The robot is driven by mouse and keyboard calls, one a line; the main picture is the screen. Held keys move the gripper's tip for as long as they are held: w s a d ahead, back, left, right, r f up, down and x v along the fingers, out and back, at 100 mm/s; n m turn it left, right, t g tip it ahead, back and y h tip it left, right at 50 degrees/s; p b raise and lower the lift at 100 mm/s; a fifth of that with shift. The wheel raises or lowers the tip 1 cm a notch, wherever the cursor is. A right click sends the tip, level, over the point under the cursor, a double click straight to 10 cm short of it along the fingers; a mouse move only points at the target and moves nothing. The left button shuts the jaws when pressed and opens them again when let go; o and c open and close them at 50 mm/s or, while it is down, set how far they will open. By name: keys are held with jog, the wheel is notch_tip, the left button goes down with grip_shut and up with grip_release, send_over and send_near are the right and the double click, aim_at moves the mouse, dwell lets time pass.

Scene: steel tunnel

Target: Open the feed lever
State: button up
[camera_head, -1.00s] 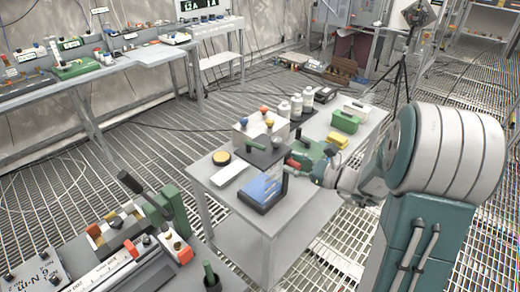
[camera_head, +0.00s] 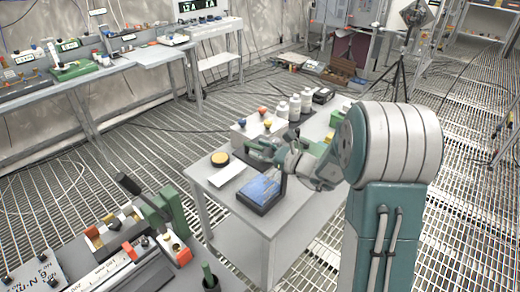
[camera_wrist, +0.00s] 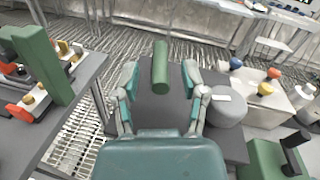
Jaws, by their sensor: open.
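A green cylindrical handle (camera_wrist: 160,68), which looks like the feed lever, stands out from a dark grey base (camera_wrist: 155,113) in the wrist view. My gripper (camera_wrist: 160,77) is open, with one finger on each side of the handle and visible gaps between. In the head view my gripper (camera_head: 266,151) is over the bench, beside the white box with knobs, and it hides most of the lever and its base.
The white knob box (camera_head: 258,128) stands close by, with white bottles (camera_head: 295,106) behind it. A blue-screened device (camera_head: 262,192) and a yellow-topped round item (camera_head: 221,158) sit on the grey bench (camera_head: 228,214). A machine with a green post (camera_head: 172,208) stands at front left.

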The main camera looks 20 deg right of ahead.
jog(key=shift+d, duration=0.15)
jog(key=shift+c, duration=0.2)
grip_shut()
jog(key=shift+w+d+n+g+y, duration=0.2)
jog(key=shift+n+g+y, duration=0.5)
jog(key=shift+n+g, duration=0.1)
